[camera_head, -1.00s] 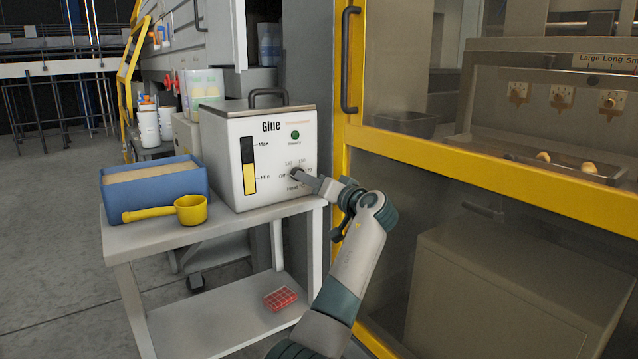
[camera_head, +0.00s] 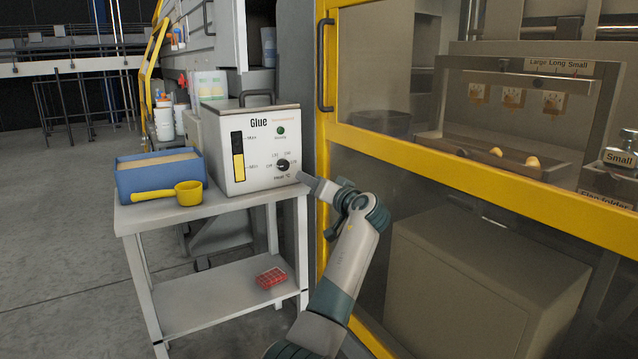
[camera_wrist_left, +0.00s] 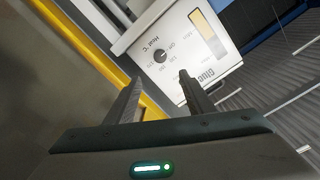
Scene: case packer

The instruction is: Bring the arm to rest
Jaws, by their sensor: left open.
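My left gripper (camera_head: 304,179) is in front of the right side of the white glue machine (camera_head: 236,185) in the head view, apart from it and empty. In the left wrist view my left gripper (camera_wrist_left: 160,88) shows two spread fingers, with the glue machine (camera_wrist_left: 215,62) beyond them. The machine's black heat dial (camera_head: 283,165) is uncovered; the dial also shows in the left wrist view (camera_wrist_left: 161,56), clear of the fingers. My right gripper is not in view.
The machine stands on a white cart (camera_head: 225,207) beside a blue bin (camera_head: 135,177) and a yellow scoop (camera_head: 188,193). A red tray (camera_head: 271,277) lies on the lower shelf. A yellow-framed glass door (camera_head: 480,170) stands close on the right of my arm. Open floor lies left.

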